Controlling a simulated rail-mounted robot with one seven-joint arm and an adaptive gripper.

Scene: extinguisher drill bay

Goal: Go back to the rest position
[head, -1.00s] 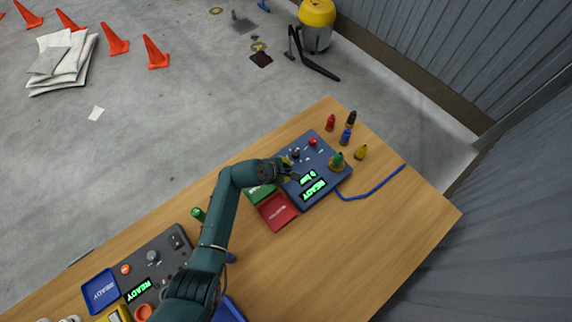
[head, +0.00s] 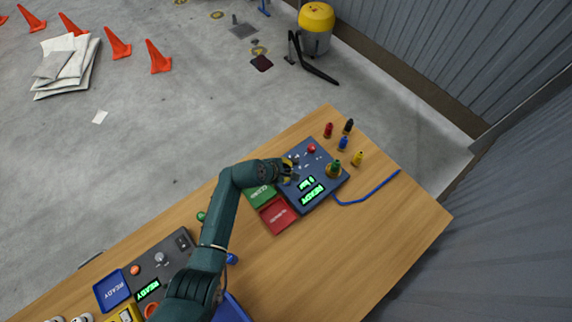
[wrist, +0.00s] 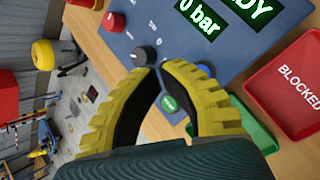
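My gripper (head: 289,164) is over the left part of a blue control panel (head: 322,193) on the wooden table. In the wrist view its yellow ribbed fingers (wrist: 158,69) arch together, their tips meeting or nearly so, with nothing seen between the tips. A black knob (wrist: 143,56) on the panel appears just beyond the tips; I cannot tell whether they touch it. The panel displays read "READY" (head: 312,195) and "0 bar" (wrist: 199,18). A small green round piece (wrist: 169,103) shows through the gap behind the tips.
A green tray (head: 259,195) and a red "BLOCKED" tray (head: 277,215) lie beside the panel. A grey panel (head: 170,258) and a blue tray (head: 112,290) are at lower left. The table's right front is mostly clear.

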